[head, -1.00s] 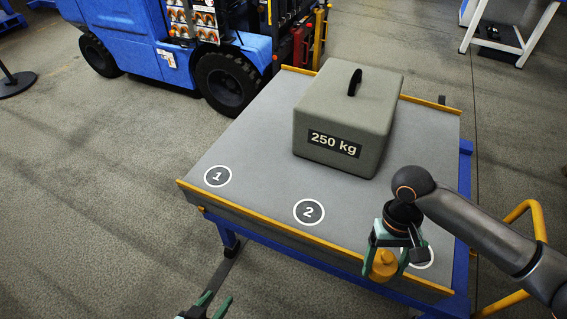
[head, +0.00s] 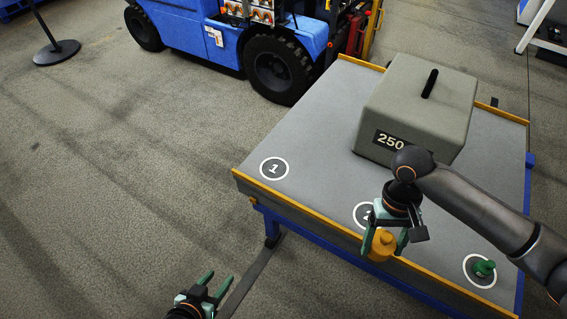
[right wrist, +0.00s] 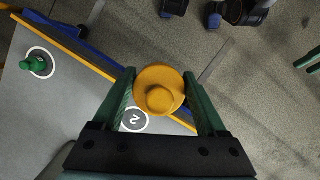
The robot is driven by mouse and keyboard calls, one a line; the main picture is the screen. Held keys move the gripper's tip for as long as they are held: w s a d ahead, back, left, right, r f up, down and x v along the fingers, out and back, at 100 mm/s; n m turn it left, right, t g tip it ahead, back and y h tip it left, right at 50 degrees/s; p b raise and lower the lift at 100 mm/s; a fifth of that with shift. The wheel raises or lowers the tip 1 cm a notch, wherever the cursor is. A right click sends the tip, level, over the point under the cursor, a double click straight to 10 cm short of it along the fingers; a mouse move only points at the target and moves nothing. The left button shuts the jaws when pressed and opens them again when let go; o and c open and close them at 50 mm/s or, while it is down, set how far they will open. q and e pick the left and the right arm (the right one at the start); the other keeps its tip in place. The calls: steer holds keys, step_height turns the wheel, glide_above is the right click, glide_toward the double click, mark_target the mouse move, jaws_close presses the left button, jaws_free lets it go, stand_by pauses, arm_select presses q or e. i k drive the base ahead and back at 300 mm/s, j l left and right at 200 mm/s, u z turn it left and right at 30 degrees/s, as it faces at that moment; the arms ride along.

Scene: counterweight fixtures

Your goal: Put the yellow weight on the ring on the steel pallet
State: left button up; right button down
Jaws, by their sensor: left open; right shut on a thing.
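The yellow weight (head: 381,249) is held between the fingers of my right gripper (head: 387,238), which is shut on it. In the right wrist view the weight (right wrist: 160,88) sits between both green fingers, near the platform's front edge and partly over ring 2 (right wrist: 134,121). The grey platform (head: 325,165), perhaps the steel pallet, carries white rings: ring 1 (head: 274,168) is empty, and ring 2 (head: 362,212) is partly hidden by my right gripper. A green weight (head: 484,268) stands on the third ring (head: 467,272). My left gripper (head: 216,283) is open and empty over the floor.
A large grey block marked 250 (head: 418,108) stands at the platform's back. Yellow lips (head: 300,207) run along the platform's edges. A blue forklift (head: 200,38) is behind it and a post stand (head: 56,50) is at far left. The floor at left is clear.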

mark_target(275, 168)
steer(key=i+j+u, duration=0.15)
steer(key=j, duration=0.15)
steer(key=i+j+u, duration=0.15)
steer(key=i+u, duration=0.35)
steer(key=i, duration=0.3)
